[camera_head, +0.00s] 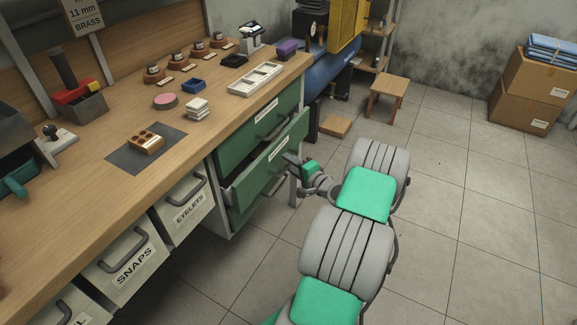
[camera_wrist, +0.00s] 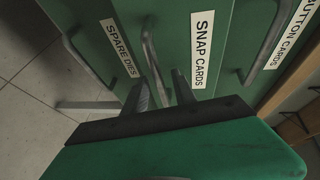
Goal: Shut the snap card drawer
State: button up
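The snap card drawer (camera_head: 262,172) is the green middle drawer of the cabinet under the bench. It stands pulled out, with a dark gap above its front's left part. In the wrist view its front carries the SNAP CARDS label (camera_wrist: 203,48) and a grey bar handle (camera_wrist: 150,48). My gripper (camera_head: 291,159) is at the right part of this drawer's front. In the wrist view its two dark fingers (camera_wrist: 161,80) are apart, with the handle's lower end between them in the picture. I cannot tell whether they touch it.
The BUTTON CARDS drawer (camera_head: 265,112) is above and the SPARE DIES drawer (camera_head: 240,208) below. White EYELETS (camera_head: 189,208) and SNAPS (camera_head: 128,262) bins hang to the left. A small wooden stool (camera_head: 387,88) stands behind.

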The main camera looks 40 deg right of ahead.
jog(key=shift+a, duration=0.1)
grip_shut()
dwell(1.3)
